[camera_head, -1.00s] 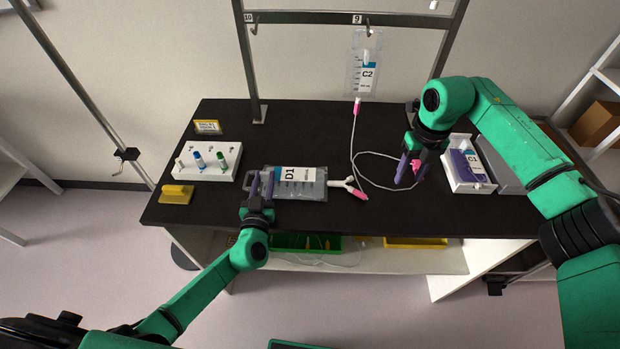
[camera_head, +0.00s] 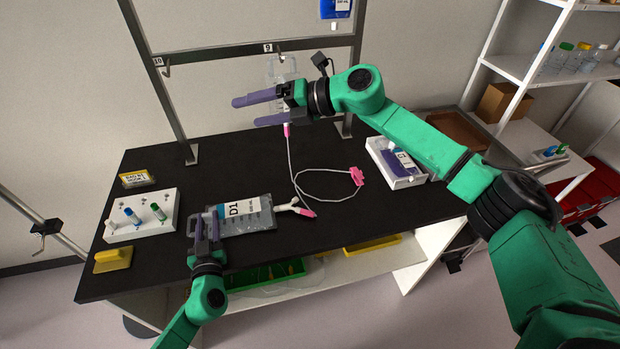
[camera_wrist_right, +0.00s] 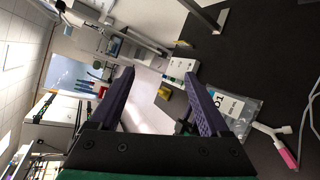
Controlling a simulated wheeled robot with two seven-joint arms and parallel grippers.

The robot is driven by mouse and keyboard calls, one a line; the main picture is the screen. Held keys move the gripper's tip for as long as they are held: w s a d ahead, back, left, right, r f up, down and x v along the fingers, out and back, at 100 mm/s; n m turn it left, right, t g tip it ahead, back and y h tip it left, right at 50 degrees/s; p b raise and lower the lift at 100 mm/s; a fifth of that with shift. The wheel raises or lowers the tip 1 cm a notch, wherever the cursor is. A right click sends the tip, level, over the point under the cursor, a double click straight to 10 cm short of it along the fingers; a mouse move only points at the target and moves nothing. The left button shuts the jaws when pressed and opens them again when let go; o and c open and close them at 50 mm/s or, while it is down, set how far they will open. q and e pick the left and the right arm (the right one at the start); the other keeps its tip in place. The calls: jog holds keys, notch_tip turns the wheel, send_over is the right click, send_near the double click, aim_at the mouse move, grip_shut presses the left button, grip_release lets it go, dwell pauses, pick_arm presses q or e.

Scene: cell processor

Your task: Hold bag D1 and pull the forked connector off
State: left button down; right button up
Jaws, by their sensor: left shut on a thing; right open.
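Bag D1 (camera_head: 262,219), clear with a white label, lies flat on the black bench; it also shows in the right wrist view (camera_wrist_right: 246,108). My left gripper (camera_head: 205,222) is shut on its left end. The white forked connector (camera_head: 288,207) with a pink tip is at the bag's right end and appears joined to it; it also shows in the right wrist view (camera_wrist_right: 272,132). My right gripper (camera_head: 246,110) is open and empty, raised in front of the rack, well above and behind the connector. A hanging bag (camera_head: 286,68) is partly hidden behind it.
A thin tube (camera_head: 291,165) runs from a pink fitting under the hanging bag and loops on the bench to a pink clamp (camera_head: 357,177). A white tray (camera_head: 395,163) holding C1 is at right. A vial rack (camera_head: 141,216) and yellow block (camera_head: 113,260) are at left.

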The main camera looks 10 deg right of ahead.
jog(key=w+d+r+m+t+y, duration=0.25)
jog(key=w+r+m+t, duration=0.35)
jog(key=r, duration=0.4)
jog(key=w+d+f+m+t+h, duration=0.5)
jog(key=d+m+h, duration=0.4)
jog(key=m, duration=0.6)
jog(key=m+g+h, duration=0.3)
jog(key=m+g, duration=0.1)
jog(key=g, duration=1)
send_near(292, 205)
jog(key=x, duration=0.7)
jog(key=shift+w+d+f, duration=0.1)
jog(key=shift+f, duration=0.25)
grip_shut()
